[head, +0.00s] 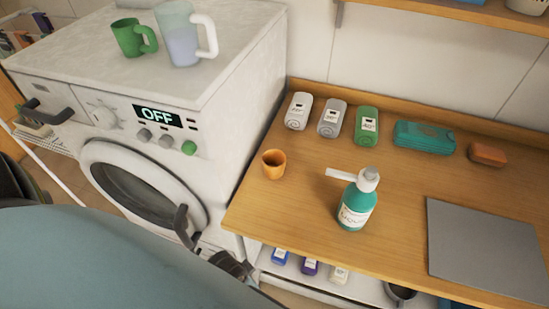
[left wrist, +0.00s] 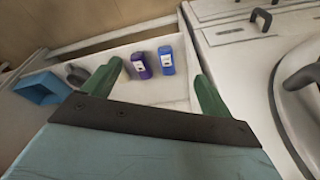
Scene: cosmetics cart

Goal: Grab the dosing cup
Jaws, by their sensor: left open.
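A small orange cup (head: 273,165), the likeliest dosing cup, stands upright near the left edge of the wooden counter. It does not show in the left wrist view. My left gripper (left wrist: 158,73) is open and empty, its green fingers spread apart. In that view it points at the low white shelf, with a purple bottle (left wrist: 141,66) and a blue bottle (left wrist: 166,60) seen between the fingers. In the head view a large teal part of my arm covers the lower left; I cannot make out the left fingers there. My right gripper is not in view.
A teal pump bottle (head: 356,202) stands right of the cup, with rolled towels (head: 329,118) behind. A grey mat (head: 485,250) lies at right. The washing machine (head: 150,130) carries a green mug (head: 133,38) and a pale jug (head: 182,38). A blue box (left wrist: 42,87) shows in the wrist view.

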